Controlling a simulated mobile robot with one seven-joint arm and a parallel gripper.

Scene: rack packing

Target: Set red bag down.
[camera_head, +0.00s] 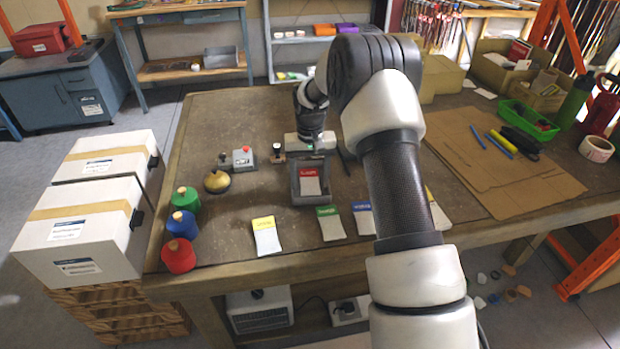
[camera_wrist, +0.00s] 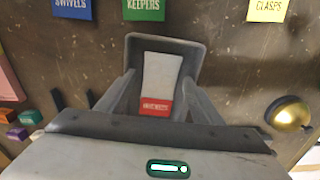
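The red bag, a pale packet with a red header, lies inside a small grey bin (camera_head: 309,200) on the table. Its red header (camera_head: 308,173) faces my gripper, and the bag also shows in the wrist view (camera_wrist: 161,80). My gripper (camera_head: 311,150) is at the back end of the bin, over the table. In the wrist view its two grey fingers (camera_wrist: 158,90) stand apart on either side of the bag, with gaps between them and the bag. The lower end of the fingers' contact with the bin cannot be told.
Yellow (camera_head: 265,236), green (camera_head: 330,223) and blue (camera_head: 363,219) headed bags lie along the front edge. Cardboard (camera_head: 495,160) covers the right.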

